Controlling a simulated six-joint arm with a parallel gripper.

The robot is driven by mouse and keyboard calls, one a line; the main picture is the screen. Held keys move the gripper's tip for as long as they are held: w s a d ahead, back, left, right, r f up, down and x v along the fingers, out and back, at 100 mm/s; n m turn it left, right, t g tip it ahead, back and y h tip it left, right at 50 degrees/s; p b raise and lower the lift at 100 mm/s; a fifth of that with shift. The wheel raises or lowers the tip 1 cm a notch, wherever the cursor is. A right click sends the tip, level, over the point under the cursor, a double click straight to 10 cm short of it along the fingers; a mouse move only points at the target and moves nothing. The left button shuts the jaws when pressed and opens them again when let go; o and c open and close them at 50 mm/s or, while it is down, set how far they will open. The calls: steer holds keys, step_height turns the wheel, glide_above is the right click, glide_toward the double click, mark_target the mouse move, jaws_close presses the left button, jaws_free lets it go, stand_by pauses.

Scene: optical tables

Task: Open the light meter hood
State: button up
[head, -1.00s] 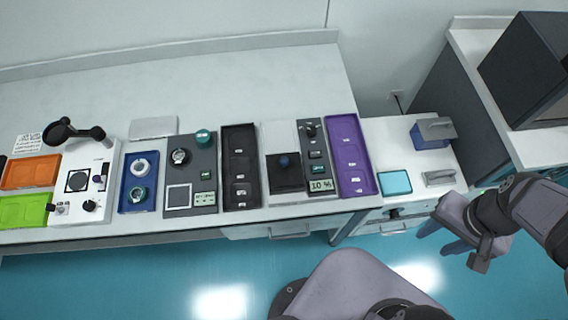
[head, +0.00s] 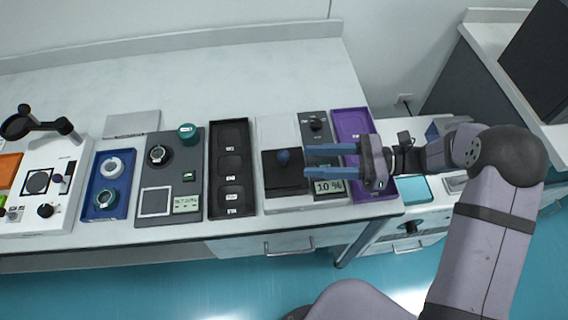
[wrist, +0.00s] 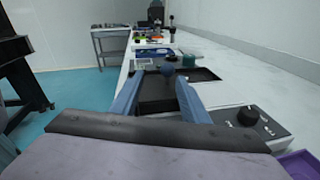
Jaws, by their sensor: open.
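The light meter (head: 262,130) is a white and grey box on the bench with a small display (head: 328,187) reading 10 %. Its black hood (head: 284,186) lies flat and closed on the front left part, with a blue ball knob (head: 283,156) on top. My gripper (head: 305,161) is open and empty, its blue fingers level and pointing left at the knob from the right. In the head view, the fingertips stop just short of the knob. In the wrist view the knob (wrist: 168,69) shows between and beyond the fingertips (wrist: 158,80).
A purple tray (head: 350,122) lies under my gripper, right of the meter. A black tray (head: 230,162) is left of it, then a grey device (head: 172,181) with a dial, and a blue tray (head: 108,175).

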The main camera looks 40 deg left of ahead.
mark_target(288, 154)
steer(key=shift+w+a+f+m+y, duration=0.2)
steer(key=shift+a+y, duration=0.05)
steer(key=shift+a, duration=0.1)
steer(key=shift+w+a+f+m+y, duration=0.15)
steer(key=shift+a+m+y, duration=0.1)
steer(key=shift+a, duration=0.1)
steer(key=shift+p+x, duration=0.75)
steer(key=shift+x, duration=2.35)
steer(key=shift+s+a, duration=0.35)
steer(key=shift+a, duration=0.1)
steer(key=shift+c, duration=0.5)
jaws_close()
